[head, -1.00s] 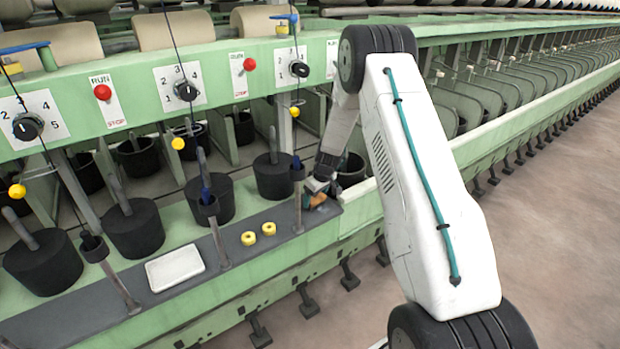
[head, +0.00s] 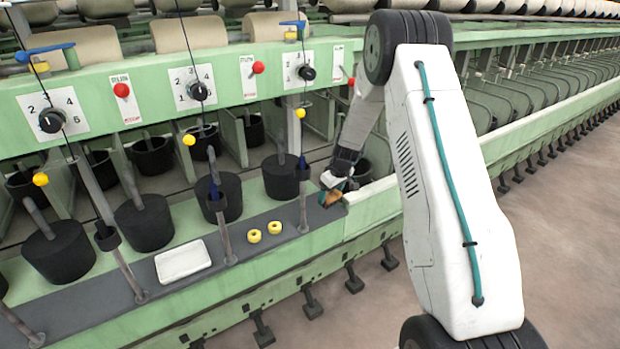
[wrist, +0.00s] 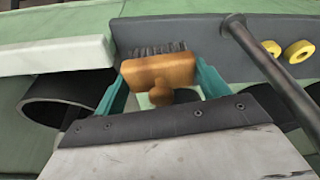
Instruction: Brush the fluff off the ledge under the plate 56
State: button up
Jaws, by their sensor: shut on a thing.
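My gripper (head: 333,192) is at the right end of the dark grey ledge (head: 215,262) in the head view. In the wrist view its two teal fingers (wrist: 160,84) are shut on a brush (wrist: 160,70) with an orange-brown wooden body, a round knob and dark bristles. The bristles point at the grey ledge (wrist: 205,36); I cannot tell whether they touch it. The brush shows small in the head view (head: 332,201). I cannot make out any fluff or a plate marked 56.
Two yellow rings (head: 264,232) and a white tray (head: 183,261) lie on the ledge to the left. Thin grey posts (head: 303,205) rise from the ledge, one close to my gripper. Black pots (head: 280,176) stand behind. Open floor (head: 560,240) lies right.

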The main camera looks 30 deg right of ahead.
jog(key=shift+a+r, duration=0.1)
jog(key=shift+r, duration=1.55)
